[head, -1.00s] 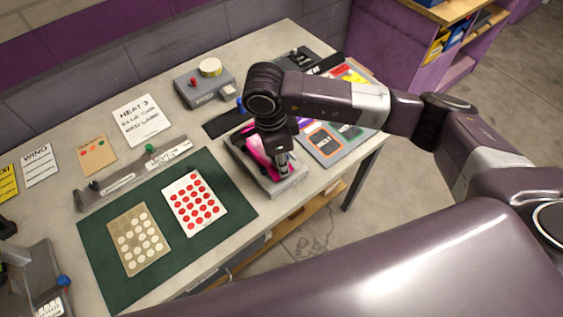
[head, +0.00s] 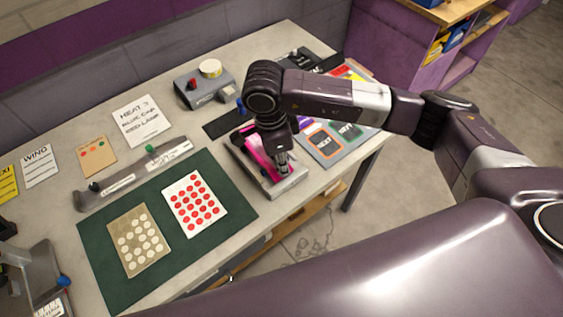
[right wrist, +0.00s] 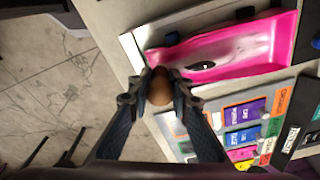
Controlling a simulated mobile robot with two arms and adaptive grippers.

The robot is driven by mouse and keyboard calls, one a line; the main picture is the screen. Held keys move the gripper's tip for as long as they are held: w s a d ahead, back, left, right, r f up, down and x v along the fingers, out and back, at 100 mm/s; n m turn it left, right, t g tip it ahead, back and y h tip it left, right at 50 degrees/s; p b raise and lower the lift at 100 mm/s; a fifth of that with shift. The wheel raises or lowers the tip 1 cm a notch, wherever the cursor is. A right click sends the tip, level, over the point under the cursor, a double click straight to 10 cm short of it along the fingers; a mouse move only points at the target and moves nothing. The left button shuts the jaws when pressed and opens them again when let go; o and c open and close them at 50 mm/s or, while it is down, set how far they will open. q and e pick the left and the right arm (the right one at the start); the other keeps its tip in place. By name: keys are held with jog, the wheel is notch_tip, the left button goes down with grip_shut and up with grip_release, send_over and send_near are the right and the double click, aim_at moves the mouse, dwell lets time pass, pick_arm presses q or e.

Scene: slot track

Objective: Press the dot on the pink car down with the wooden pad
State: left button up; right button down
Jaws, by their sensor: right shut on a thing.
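The pink car (head: 256,148) lies in a grey cradle (head: 285,188) near the right part of the table. In the right wrist view the pink car (right wrist: 255,45) shows as a long open shell with a dark oval mark on it. My right gripper (head: 282,165) is above the car's near end, fingers pointing down. It is shut on a round brown wooden piece, which looks like the wooden pad (right wrist: 158,90). I cannot tell whether the pad touches the car. I cannot make out the dot clearly. My left gripper is not in view.
A green mat (head: 110,250) holds a red-dot sheet (head: 195,230) and a tan sheet with white dots (head: 158,262). A grey box (head: 205,88) with a red knob stands behind. Coloured label cards (head: 325,142) lie right of the car.

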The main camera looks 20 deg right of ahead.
jog(key=shift+r+p, duration=1.1)
jog(key=shift+r, duration=2.1)
